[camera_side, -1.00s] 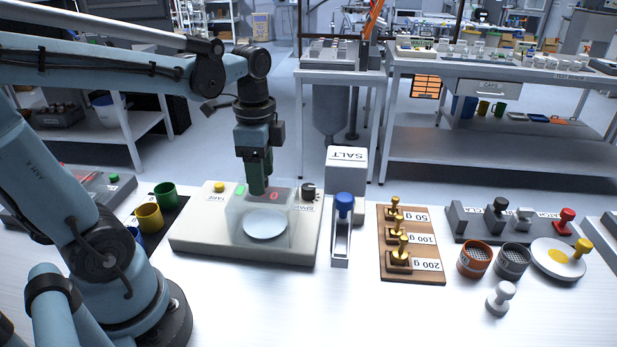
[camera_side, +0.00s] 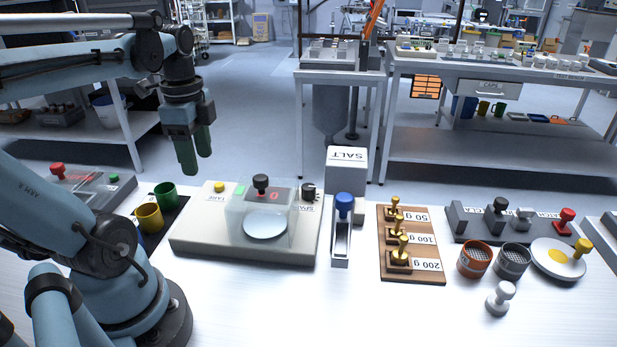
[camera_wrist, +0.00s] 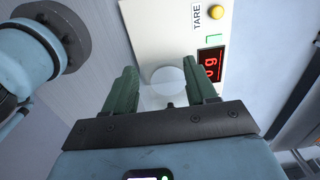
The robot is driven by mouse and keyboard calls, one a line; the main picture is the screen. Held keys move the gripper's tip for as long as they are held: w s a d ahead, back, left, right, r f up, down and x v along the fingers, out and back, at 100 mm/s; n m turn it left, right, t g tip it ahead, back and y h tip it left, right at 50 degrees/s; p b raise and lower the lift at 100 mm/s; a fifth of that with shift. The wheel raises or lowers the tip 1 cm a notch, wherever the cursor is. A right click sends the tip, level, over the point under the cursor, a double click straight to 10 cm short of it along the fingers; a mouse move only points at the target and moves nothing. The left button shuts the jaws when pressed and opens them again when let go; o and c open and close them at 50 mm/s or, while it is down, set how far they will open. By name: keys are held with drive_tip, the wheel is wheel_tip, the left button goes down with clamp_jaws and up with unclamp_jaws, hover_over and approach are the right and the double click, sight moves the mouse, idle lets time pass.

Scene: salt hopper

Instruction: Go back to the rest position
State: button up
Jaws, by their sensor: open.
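My gripper (camera_side: 196,155) is open and empty in the side view. It hangs in the air above and behind the cups, left of the scale. In the wrist view its green fingers (camera_wrist: 160,90) stand apart with nothing between them, and the scale (camera_wrist: 178,38) shows beyond them. The scale (camera_side: 200,235) carries a clear cover with a black knob (camera_side: 261,182) on top. A pale round pan (camera_side: 265,225) shows through the cover. The red display and the yellow TARE button (camera_side: 219,187) are on the scale's top.
Green (camera_side: 165,195) and yellow (camera_side: 149,216) cups stand left of the scale, with a blue one partly hidden. A salt box (camera_side: 346,172), a blue-topped holder (camera_side: 343,215) and a weight board (camera_side: 411,262) stand to the right. The air around my gripper looks clear.

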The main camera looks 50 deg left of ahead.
wheel_tip(320, 180, up, 8)
drive_tip(key=shift+w+d+n, duration=0.25)
drive_tip(key=shift+w+n, duration=0.05)
drive_tip(key=shift+w, duration=0.15)
drive_tip(key=shift+r, duration=0.1)
idle(0.3)
wheel_tip(320, 180, down, 11)
drive_tip(key=w+d, duration=0.1)
idle(0.9)
drive_tip(key=shift+s, duration=0.1)
